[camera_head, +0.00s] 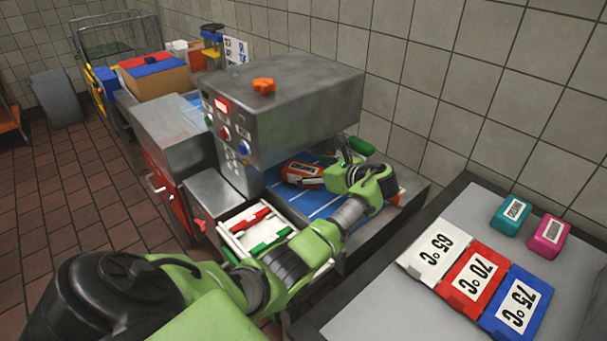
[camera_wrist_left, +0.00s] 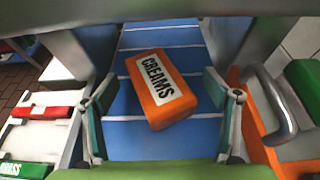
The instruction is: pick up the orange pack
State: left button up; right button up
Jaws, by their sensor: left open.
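The orange pack (camera_head: 303,174) with a white label lies on the blue striped belt (camera_head: 318,205) under the front of the grey machine. In the left wrist view the orange pack (camera_wrist_left: 160,88) reads "CREAMS" and lies slightly turned on the belt (camera_wrist_left: 130,138). My left gripper (camera_head: 338,168) is open and reaches over the belt from the right side of the pack. In the left wrist view the fingers of my left gripper (camera_wrist_left: 163,100) stand on either side of the pack, with gaps visible and nothing held. My right gripper is in neither view.
The grey machine (camera_head: 290,100) with buttons overhangs the belt. A white tray (camera_head: 232,240) with red and green pieces is beside it. On the right table are white, red and blue temperature plates (camera_head: 474,275), a teal pack (camera_head: 511,214) and a pink pack (camera_head: 549,236).

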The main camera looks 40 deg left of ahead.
pick_arm(q)
jog(key=c, duration=1.5)
jog(key=shift+d+f, duration=0.1)
